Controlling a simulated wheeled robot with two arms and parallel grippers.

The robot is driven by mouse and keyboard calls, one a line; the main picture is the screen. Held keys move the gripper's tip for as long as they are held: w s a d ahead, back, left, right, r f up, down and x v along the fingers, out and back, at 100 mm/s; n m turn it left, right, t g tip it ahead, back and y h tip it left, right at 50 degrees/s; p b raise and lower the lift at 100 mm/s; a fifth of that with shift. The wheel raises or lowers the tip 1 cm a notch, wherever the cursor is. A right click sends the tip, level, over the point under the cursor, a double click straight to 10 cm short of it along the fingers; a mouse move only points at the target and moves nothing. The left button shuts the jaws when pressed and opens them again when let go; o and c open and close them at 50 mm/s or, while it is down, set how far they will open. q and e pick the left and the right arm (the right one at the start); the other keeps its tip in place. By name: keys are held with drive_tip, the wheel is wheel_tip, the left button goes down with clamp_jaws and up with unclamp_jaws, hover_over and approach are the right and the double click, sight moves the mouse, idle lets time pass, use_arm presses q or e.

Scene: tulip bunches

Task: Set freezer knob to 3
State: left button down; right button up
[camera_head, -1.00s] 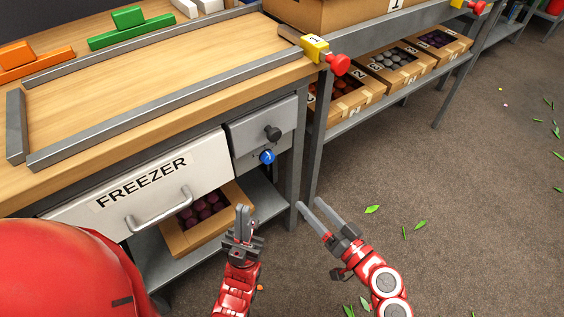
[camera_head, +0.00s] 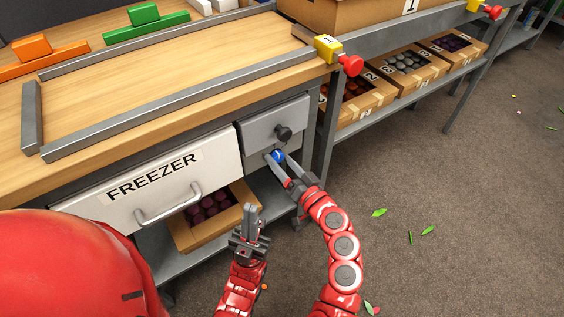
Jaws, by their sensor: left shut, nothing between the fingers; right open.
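The freezer (camera_head: 105,205) is a white drawer front with a FREEZER label and a bar handle, under the wooden workbench. A grey panel (camera_head: 258,134) to its right carries a black knob (camera_head: 284,133) above and a blue knob (camera_head: 278,156) below. My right gripper (camera_head: 277,159) is open at the blue knob, its fingers either side of it; I cannot tell whether they touch it. The fingers partly hide the blue knob, and its setting is not readable. My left gripper (camera_head: 250,212) is shut and empty, lower down, in front of the open box under the bench.
An open box (camera_head: 188,238) of dark round items sits below the freezer. A yellow block with a red button (camera_head: 350,65) is on the bench corner. A shelf with several cardboard boxes (camera_head: 365,108) stands right. The floor at right is mostly clear, with scattered leaves.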

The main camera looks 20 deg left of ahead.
clamp_jaws()
idle(0.4)
drive_tip(key=shift+m, duration=0.4)
drive_tip(key=m+p, duration=0.2)
drive_tip(key=m, duration=0.3)
drive_tip(key=shift+r+m, duration=0.15)
drive_tip(key=shift+m, duration=0.15)
drive_tip(key=m+p, duration=0.2)
drive_tip(key=m, duration=0.3)
drive_tip(key=shift+m, duration=0.4)
unclamp_jaws()
